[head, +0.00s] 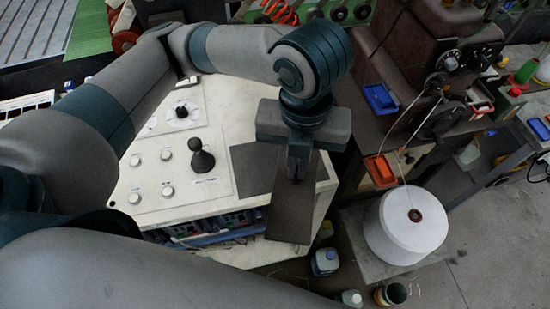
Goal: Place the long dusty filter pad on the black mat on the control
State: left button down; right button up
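The long dusty filter pad (291,216) is a dark grey strip under my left gripper (298,176). The fingers appear shut on the pad near its upper part. Its lower end reaches past the front edge of the control desk. The black mat (251,168) is a dark rectangle on the right part of the white control desk (228,108). The pad and gripper cover the mat's right side from view. I cannot tell whether the pad touches the mat. My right gripper is not in view.
A black joystick (202,157) and several knobs stand on the panel left of the mat. A large white thread cone (405,226) stands right of the desk. A small blue-and-white container (325,262) is on the floor below. A brown machine (425,50) is at the upper right.

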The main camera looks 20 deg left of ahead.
pick_arm(q)
jog(key=w+a+f+p, duration=0.1)
jog(key=w+a+f, duration=0.1)
jog(key=a, duration=0.1)
jog(key=w+a+f, duration=0.2)
jog(key=a, duration=0.1)
jog(key=w+a+f+p, duration=0.1)
jog(key=w+a+f, duration=0.1)
jog(key=a+f, duration=0.1)
jog(key=shift+w+a+p, duration=0.15)
jog(key=shift+a+p, duration=0.2)
jog(key=shift+a, duration=0.1)
jog(key=shift+f+p, duration=0.65)
jog(key=shift+f, duration=1.4)
jog(key=shift+f, duration=0.1)
jog(key=c, duration=2)
grip_release()
